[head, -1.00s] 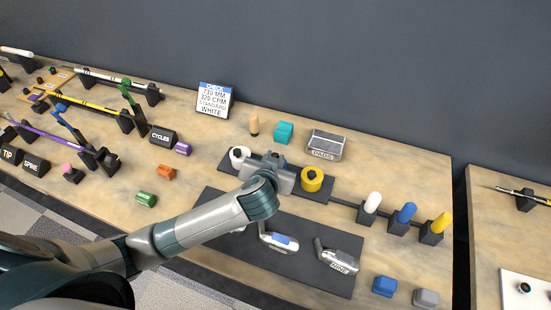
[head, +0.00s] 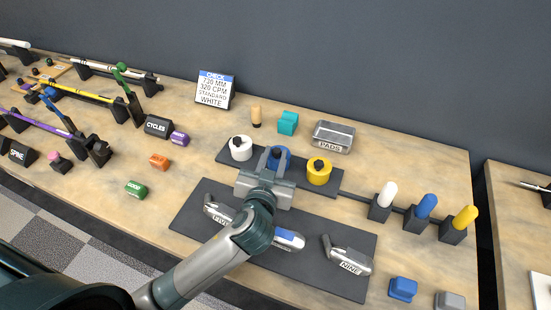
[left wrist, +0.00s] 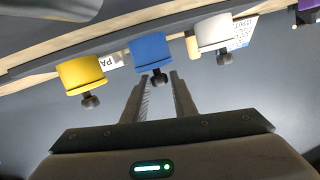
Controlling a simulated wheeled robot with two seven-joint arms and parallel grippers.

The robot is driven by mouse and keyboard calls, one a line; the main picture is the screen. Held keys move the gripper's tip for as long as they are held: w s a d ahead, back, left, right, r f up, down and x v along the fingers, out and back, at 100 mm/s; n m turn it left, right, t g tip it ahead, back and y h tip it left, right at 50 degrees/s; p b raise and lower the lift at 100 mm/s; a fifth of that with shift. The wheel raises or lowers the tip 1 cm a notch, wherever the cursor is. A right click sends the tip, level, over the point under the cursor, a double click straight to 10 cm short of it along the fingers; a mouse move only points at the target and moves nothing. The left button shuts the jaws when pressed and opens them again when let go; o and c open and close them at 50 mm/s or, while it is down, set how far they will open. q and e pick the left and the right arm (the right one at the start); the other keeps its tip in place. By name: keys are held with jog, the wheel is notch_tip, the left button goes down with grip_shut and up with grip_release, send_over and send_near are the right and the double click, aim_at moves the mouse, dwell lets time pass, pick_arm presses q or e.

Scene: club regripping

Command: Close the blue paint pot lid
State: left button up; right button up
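The blue paint pot (head: 284,153) stands between the white pot (head: 241,148) and the yellow pot (head: 318,172) in the head view. My left gripper (head: 270,168) is at its near side and hides its lower part. In the left wrist view, which shows the pots upside down, the blue pot (left wrist: 150,52) has a dark knob (left wrist: 158,79) close to the gap between the fingertips of my left gripper (left wrist: 161,83). The fingers are apart, with nothing clearly held between them. I cannot tell whether the blue lid sits fully down. My right gripper is not in view.
The pots stand on a dark strip (head: 224,158) close to my gripper. A dark mat (head: 310,258) with putter heads lies in front. White, blue and yellow upright grips (head: 424,206) stand to the right. A PADS tin (head: 333,136) and teal block (head: 288,122) are behind.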

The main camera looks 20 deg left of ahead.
pick_arm(q)
jog(key=shift+o, duration=0.7)
jog(key=shift+a, duration=0.1)
jog(key=shift+s, duration=0.1)
jog(key=shift+s+d, duration=0.2)
jog(key=shift+s, duration=0.3)
jog(key=b+v, duration=0.2)
jog(key=v, duration=0.5)
jog(key=shift+f, duration=0.1)
jog(key=p+v, duration=0.1)
jog(key=v, duration=0.2)
jog(key=p+v, duration=0.2)
jog(key=v, duration=0.2)
jog(key=shift+a+r, duration=0.1)
jog(key=shift+r, duration=0.15)
jog(key=shift+p+v, duration=0.4)
jog(key=shift+v, duration=0.7)
jog(key=shift+s+f, duration=0.15)
